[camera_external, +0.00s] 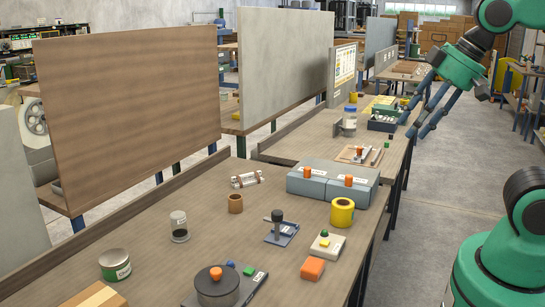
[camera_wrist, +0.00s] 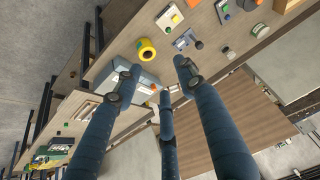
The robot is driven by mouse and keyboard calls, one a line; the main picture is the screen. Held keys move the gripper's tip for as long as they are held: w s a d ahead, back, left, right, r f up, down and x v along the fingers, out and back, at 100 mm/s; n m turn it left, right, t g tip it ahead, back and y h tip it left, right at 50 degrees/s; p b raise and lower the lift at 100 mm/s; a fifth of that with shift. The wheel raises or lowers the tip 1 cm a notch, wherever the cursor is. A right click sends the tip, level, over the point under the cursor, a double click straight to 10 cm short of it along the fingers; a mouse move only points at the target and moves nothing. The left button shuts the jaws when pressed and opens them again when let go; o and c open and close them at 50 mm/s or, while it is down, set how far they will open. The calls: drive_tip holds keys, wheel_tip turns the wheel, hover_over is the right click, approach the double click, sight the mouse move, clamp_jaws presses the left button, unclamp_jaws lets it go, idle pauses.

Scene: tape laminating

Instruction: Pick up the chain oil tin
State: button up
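A round green tin with a grey lid and a white label (camera_external: 115,265) stands upright at the near left of the workbench. It looks like the chain oil tin, but the label is too small to read. In the wrist view it appears near the top right (camera_wrist: 261,31). My gripper (camera_external: 414,128) hangs high at the right, far from this tin, over the right side of the farther bench. Its three blue fingers are spread open and empty; they also show in the wrist view (camera_wrist: 158,78).
The near workbench (camera_external: 130,225) holds a glass jar (camera_external: 179,227), a brown cup (camera_external: 235,203), a yellow roll (camera_external: 342,212), grey boxes (camera_external: 330,187), an orange block (camera_external: 312,269) and a black round device (camera_external: 217,285). Upright panels (camera_external: 130,110) line the back. Bare bench surrounds the tin's right side.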

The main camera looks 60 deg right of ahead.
drive_tip(key=o, duration=1)
drive_tip(key=shift+r, duration=0.1)
drive_tip(key=w+a+r+n+y+p, duration=0.1)
drive_tip(key=w+a+r+p, duration=0.15)
drive_tip(key=w, duration=0.55)
drive_tip(key=w+a+r+n+p, duration=0.1)
drive_tip(key=w+a+r+n, duration=0.2)
drive_tip(key=w, duration=0.6)
drive_tip(key=w+a+g+y+p, duration=0.1)
drive_tip(key=w+a+p, duration=0.1)
drive_tip(key=w+a, duration=0.45)
drive_tip(key=w+a+p, duration=0.2)
drive_tip(key=w+a, duration=0.1)
drive_tip(key=w, duration=0.7)
drive_tip(key=w+a+f+n+g+y+p, duration=0.1)
drive_tip(key=w+a+f+n+p, duration=0.4)
drive_tip(key=w+a+f, duration=1.6)
drive_tip(key=p+x, duration=0.1)
drive_tip(key=x, duration=0.2)
drive_tip(key=shift+f, duration=0.15)
